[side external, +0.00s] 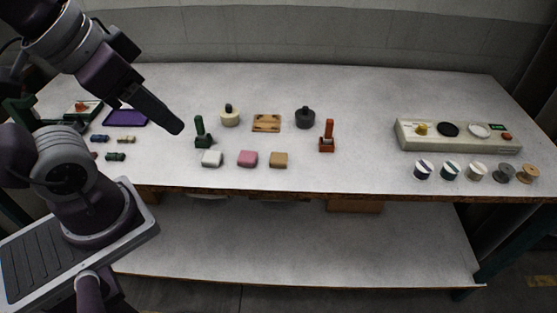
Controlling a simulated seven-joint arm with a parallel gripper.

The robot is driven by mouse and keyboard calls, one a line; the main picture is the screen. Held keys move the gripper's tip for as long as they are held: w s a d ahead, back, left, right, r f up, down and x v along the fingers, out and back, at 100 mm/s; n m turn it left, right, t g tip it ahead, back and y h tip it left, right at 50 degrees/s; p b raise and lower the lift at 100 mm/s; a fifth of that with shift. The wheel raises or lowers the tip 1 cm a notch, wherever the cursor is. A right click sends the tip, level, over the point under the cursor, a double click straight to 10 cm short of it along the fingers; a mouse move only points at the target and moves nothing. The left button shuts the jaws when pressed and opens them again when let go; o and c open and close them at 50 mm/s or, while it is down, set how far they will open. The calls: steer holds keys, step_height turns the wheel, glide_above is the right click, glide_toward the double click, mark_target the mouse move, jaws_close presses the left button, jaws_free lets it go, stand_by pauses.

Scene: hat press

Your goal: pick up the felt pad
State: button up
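Three small, soft-looking blocks lie in a row near the front of the table: a white pad (212,158), a pink pad (247,158) and a tan pad (278,160). A flat purple piece (125,118) lies at the left. I cannot tell for sure which of these is the felt pad. My gripper (176,126) hangs above the table left of the green handled tool, up and left of the white pad and apart from it. Its fingers overlap from this side, so their opening is hidden. I see nothing held.
Behind the pads stand a green handled tool (203,132), a cream round block (229,117), a wooden board (266,123), a dark round block (305,118) and an orange handled tool (327,136). A long console (458,143) and several spools (449,171) are at right.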

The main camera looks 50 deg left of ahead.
steer(key=o, duration=0.7)
steer(key=m+g, duration=0.5)
steer(key=m, duration=0.4)
glide_above(280, 158)
steer(key=s, duration=0.1)
step_height(280, 158, down, 18)
steer(key=shift+m+g, duration=0.3)
steer(key=f, duration=0.6)
steer(key=w+f, duration=0.1)
steer(key=f, duration=0.3)
steer(key=shift+f, duration=0.1)
